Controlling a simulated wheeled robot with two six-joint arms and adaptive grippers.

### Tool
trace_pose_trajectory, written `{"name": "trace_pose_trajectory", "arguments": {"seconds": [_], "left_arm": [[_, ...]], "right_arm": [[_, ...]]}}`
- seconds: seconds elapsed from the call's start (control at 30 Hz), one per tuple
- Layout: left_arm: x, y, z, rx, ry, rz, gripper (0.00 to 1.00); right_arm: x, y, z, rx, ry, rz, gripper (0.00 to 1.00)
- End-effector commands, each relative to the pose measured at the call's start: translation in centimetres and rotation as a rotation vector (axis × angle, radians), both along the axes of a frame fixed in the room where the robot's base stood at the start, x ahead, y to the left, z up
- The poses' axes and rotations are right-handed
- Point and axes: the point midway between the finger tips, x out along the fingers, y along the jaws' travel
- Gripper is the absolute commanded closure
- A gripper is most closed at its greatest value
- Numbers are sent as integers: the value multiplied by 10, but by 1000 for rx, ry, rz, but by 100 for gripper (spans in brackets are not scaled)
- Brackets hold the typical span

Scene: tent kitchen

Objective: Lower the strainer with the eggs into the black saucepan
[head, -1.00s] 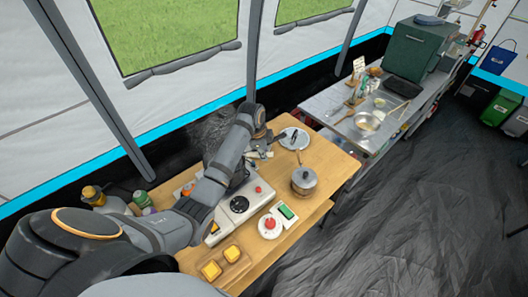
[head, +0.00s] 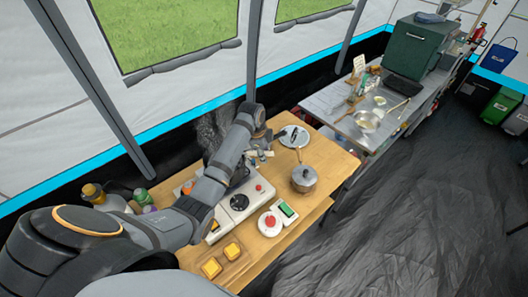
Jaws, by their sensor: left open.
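My left arm reaches across the wooden table from the lower left. Its gripper (head: 261,153) points down over the far part of the table, beyond the two-burner stove. It is open, small in view and partly merged with small items around it. I cannot make out the strainer or the eggs. Only a dark edge shows on the stove's rear burner behind my forearm, so I cannot tell whether the black saucepan stands there. My right gripper is not in view.
The white stove (head: 239,205) has a bare front burner. A round plate or lid (head: 294,136) lies farther back. A red-and-white timer (head: 269,223) and yellow blocks (head: 211,267) are near the front. A metal side table (head: 335,106) stands behind.

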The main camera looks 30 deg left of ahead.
Motion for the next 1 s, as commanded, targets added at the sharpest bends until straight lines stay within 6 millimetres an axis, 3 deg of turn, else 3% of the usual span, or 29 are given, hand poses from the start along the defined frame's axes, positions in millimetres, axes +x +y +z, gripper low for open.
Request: {"name": "trace_pose_trajectory", "arguments": {"seconds": [0.17,0.4,0.53,0.7,1.0], "left_arm": [[-4,3,24,2,-5,0,57],[-18,7,81,2,-6,1,57],[-23,8,103,2,-5,0,57],[-27,9,116,1,-2,0,57],[-28,9,116,1,-2,0,57]], "right_arm": [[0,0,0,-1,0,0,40],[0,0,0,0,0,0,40],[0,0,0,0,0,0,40],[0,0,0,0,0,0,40],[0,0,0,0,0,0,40]]}}
